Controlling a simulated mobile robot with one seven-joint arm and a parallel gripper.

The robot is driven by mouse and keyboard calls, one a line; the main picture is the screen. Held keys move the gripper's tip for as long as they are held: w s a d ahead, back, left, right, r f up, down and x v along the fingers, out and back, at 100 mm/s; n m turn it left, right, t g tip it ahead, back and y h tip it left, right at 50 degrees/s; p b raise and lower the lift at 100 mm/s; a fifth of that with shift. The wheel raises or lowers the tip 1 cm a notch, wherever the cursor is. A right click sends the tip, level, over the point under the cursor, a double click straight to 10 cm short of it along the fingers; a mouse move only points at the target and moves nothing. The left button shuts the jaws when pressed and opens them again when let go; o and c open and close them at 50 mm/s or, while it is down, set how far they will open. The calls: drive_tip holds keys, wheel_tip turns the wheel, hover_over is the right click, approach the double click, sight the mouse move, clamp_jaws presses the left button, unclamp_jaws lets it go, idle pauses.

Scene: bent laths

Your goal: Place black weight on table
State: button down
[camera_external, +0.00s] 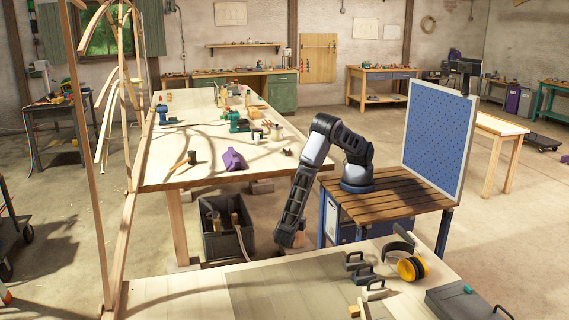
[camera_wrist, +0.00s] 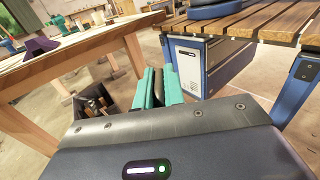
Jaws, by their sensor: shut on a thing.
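My gripper (camera_external: 287,238) hangs low at the end of my arm, between the far long worktable (camera_external: 165,184) and the near table (camera_external: 190,305). In the wrist view its teal fingers (camera_wrist: 161,88) are close together. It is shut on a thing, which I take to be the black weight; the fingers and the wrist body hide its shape. Several dark blocks with handles (camera_external: 356,261) stand on the near table, right of my gripper. The far worktable's edge (camera_wrist: 75,60) shows at the upper left of the wrist view.
A black crate (camera_external: 212,246) with tools stands on the floor left of my gripper. A mallet (camera_external: 184,160) and a purple object (camera_external: 233,160) lie on the far worktable. Yellow ear defenders (camera_external: 411,268) lie on the near table, whose left part is clear.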

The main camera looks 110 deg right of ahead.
drive_tip(key=w+a+r+n+t+y, duration=0.1)
drive_tip(key=w+a+r+n+t, duration=0.2)
drive_tip(key=a+r+n+t, duration=0.65)
drive_tip(key=w+a+r+n+t, duration=0.3)
drive_tip(key=a+r+n+t, duration=0.3)
drive_tip(key=t, duration=0.7)
drive_tip(key=s+a+r+n+t+y, duration=0.25)
drive_tip(key=a+r+y, duration=0.2)
drive_tip(key=a, duration=0.35)
drive_tip(key=s+a+r+n+t+y, duration=0.2)
drive_tip(key=s+a+r+n+y, duration=0.25)
drive_tip(key=a, duration=0.25)
drive_tip(key=s+a+r+n+t+y, duration=0.25)
drive_tip(key=a+r+y, duration=0.2)
drive_tip(key=a, duration=0.35)
drive_tip(key=shift+g+y, duration=0.25)
drive_tip(key=shift+g, duration=0.2)
drive_tip(key=f, duration=2)
drive_tip(key=shift+w+a+f, duration=0.1)
drive_tip(key=shift+w+f, duration=0.05)
drive_tip(key=shift+w, duration=0.1)
drive_tip(key=shift+f, duration=0.1)
drive_tip(key=c, duration=1.5)
unclamp_jaws()
